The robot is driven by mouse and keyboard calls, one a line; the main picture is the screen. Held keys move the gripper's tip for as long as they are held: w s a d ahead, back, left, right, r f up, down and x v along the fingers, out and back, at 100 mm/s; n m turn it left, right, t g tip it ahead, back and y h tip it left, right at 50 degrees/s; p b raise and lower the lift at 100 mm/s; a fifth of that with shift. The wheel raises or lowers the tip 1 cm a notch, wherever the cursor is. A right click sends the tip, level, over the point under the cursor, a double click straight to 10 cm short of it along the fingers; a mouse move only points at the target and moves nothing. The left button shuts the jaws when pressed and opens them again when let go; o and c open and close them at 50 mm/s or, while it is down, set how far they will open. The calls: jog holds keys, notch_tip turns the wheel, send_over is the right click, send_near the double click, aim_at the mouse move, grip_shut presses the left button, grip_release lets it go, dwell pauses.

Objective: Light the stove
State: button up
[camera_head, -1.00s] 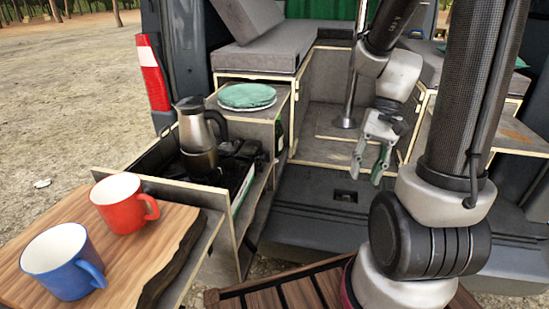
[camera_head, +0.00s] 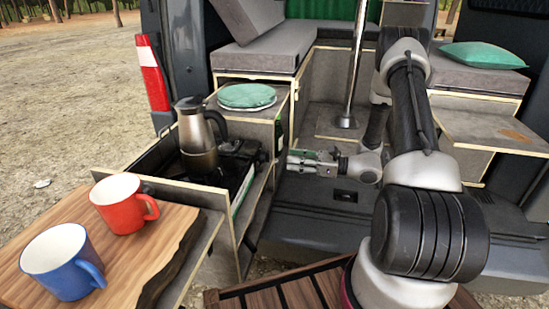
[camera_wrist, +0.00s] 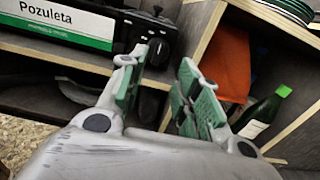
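The stove is a low black unit (camera_head: 237,172) in the pull-out compartment at the left of the van. A metal kettle (camera_head: 197,140) stands on it. In the wrist view the stove's front carries a white and green "Pozuleta" label (camera_wrist: 65,22), with a black knob (camera_wrist: 157,51) to its right. My gripper (camera_head: 294,161) points left towards the stove, to the right of the compartment and apart from it. In the wrist view my gripper (camera_wrist: 162,72) is open and empty, its green-padded fingers on either side below the knob. The knob is too small to make out in the head view.
A red mug (camera_head: 119,213) and a blue mug (camera_head: 52,272) stand on the wooden board (camera_head: 140,262) at front left. Green plates (camera_head: 247,95) lie on the cabinet behind the stove. A green-capped bottle (camera_wrist: 262,115) stands in the shelf right of my gripper. A vertical pole (camera_head: 355,70) rises behind the arm.

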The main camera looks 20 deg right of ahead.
aim_at(265, 157)
jog(key=x, duration=0.7)
jog(key=shift+a, duration=0.35)
jog(key=shift+r, duration=0.1)
grip_shut()
